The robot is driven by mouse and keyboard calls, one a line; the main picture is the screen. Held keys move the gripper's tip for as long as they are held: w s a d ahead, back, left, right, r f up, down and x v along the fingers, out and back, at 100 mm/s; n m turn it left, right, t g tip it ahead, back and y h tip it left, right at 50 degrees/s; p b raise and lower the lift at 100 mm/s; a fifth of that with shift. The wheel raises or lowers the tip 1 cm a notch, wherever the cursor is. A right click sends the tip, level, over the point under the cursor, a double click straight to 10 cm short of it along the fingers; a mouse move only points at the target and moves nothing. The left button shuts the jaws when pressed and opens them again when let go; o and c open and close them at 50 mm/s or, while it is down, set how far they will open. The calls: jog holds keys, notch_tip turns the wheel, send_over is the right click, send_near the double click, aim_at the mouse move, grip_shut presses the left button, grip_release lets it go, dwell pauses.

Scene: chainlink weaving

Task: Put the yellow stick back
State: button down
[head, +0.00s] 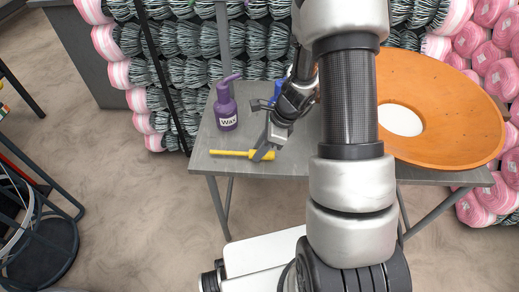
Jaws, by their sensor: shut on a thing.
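The yellow stick (236,153) is a thin rod with a thicker end on its right. It lies roughly level across the picture, near the front edge of the grey table (300,160). My gripper (263,149) is shut on its thicker right end, and the thin end points left. I cannot tell whether the stick touches the tabletop or is just above it. My arm hides part of the table to the right of the gripper.
A purple bottle labelled "Wax" (226,108) stands behind the stick. A blue object (262,104) is partly hidden behind my gripper. A large orange dish (450,115) fills the table's right side. Pink-ended wire rolls (180,75) are stacked behind. A dark frame (35,215) stands left.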

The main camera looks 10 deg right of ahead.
jog(key=c, duration=1.5)
grip_release()
jog(key=shift+c, duration=0.2)
